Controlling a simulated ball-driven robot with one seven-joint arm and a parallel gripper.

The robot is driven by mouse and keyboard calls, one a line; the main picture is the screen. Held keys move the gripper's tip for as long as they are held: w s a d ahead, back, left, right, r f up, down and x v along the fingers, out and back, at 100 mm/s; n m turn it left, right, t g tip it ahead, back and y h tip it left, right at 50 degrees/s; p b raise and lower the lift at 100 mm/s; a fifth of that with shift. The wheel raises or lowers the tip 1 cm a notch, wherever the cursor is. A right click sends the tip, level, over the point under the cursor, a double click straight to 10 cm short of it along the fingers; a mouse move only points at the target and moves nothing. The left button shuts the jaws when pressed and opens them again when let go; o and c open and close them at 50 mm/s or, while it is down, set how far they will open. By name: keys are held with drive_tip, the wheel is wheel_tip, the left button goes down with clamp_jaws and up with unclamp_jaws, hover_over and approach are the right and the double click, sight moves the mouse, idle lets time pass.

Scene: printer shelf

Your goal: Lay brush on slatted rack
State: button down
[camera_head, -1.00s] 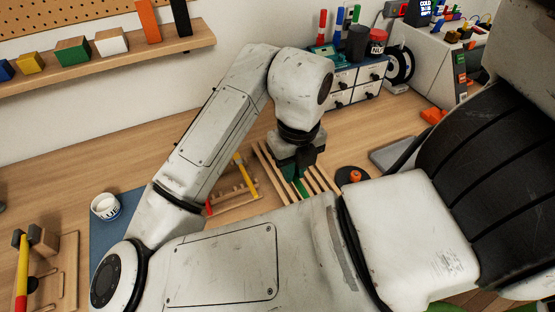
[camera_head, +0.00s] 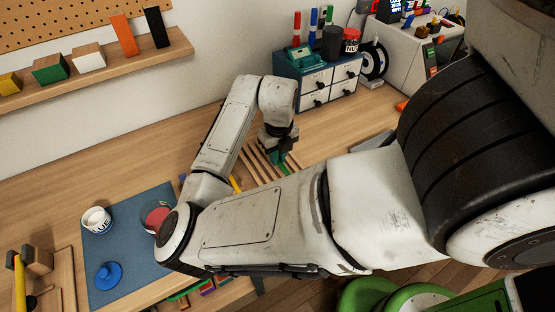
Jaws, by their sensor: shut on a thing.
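The slatted rack (camera_head: 258,166), made of pale wooden slats, lies on the bench below the drawer unit. My gripper (camera_head: 276,153) is over the rack, pointing down, and is shut on a green thing (camera_head: 279,162) that looks like the brush. Only a short green part shows under the jaws. The rest of the brush is hidden by my gripper and arm, and I cannot tell whether it touches the slats. My forearm covers the near side of the rack.
A drawer unit (camera_head: 318,84) with markers and cups on top stands behind the rack. A blue mat (camera_head: 126,222) at left holds a white glue pot (camera_head: 96,220) and a blue lid (camera_head: 109,275). A yellow-handled tool (camera_head: 236,184) lies left of the rack.

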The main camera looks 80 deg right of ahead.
drive_tip(key=shift+f, duration=1.3)
drive_tip(key=shift+f, duration=0.15)
drive_tip(key=c, duration=1.1)
unclamp_jaws()
drive_tip(key=r, duration=0.8)
drive_tip(key=r+b, duration=0.1)
drive_tip(key=r, duration=0.3)
drive_tip(key=shift+s+a+r, duration=0.2)
drive_tip(key=shift+a, duration=0.05)
